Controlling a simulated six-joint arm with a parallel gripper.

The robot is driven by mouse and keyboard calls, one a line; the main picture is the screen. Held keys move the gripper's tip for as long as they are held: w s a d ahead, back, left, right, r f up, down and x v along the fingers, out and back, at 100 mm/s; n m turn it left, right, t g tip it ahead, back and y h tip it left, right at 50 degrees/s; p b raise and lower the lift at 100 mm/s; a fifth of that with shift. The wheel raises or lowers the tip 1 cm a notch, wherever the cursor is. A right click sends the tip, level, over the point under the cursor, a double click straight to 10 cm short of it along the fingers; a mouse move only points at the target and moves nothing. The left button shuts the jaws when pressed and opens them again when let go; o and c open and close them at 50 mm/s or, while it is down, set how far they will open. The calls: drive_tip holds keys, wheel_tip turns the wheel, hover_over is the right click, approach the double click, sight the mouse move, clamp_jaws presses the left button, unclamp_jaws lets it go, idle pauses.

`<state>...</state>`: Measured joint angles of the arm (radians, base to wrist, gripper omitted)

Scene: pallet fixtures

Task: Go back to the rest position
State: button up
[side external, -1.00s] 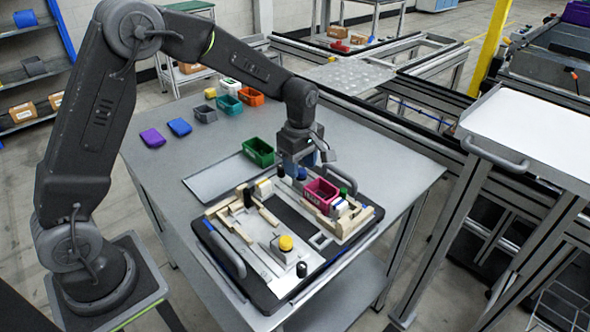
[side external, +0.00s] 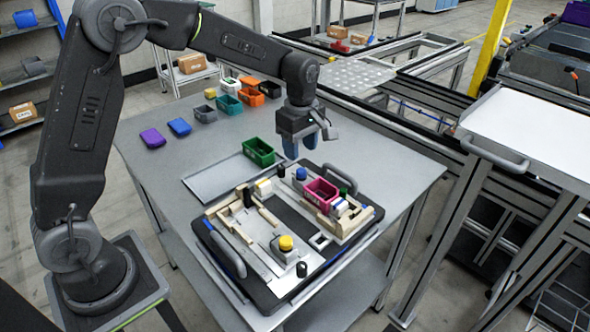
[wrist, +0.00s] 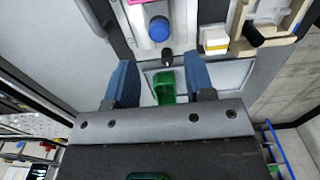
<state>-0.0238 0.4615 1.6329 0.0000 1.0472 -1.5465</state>
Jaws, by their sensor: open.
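My gripper (side external: 300,144) hangs above the back part of the grey table, fingers pointing down, clear of the objects below it. In the wrist view my gripper (wrist: 162,92) shows its two blue fingers spread wide with nothing held between them. The pallet fixture (side external: 235,255) lies below and in front of it. It carries a magenta bin (side external: 321,192), a blue round knob (side external: 301,173) and a yellow round knob (side external: 286,243). In the wrist view the blue knob (wrist: 159,28) stands beyond the fingers.
Teal, orange, black and grey bins line the table's back left. Purple (side external: 153,138) and blue (side external: 179,127) items lie at the left. A white-topped cart (side external: 535,130) stands at the right.

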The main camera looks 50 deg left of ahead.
idle(0.3)
drive_tip(key=shift+s+r, duration=0.25)
drive_tip(key=shift+r, duration=0.15)
drive_tip(key=s+r+m+t, duration=0.2)
drive_tip(key=s+r+m, duration=0.35)
drive_tip(key=s, duration=0.25)
drive_tip(key=s+r+m+t, duration=0.2)
drive_tip(key=s+r+m, duration=0.35)
drive_tip(key=s, duration=0.35)
drive_tip(key=s+d+f+m+t, duration=0.1)
drive_tip(key=s+m, duration=0.6)
drive_tip(key=s, duration=0.1)
drive_tip(key=shift+t, duration=0.3)
drive_tip(key=shift+f, duration=0.1)
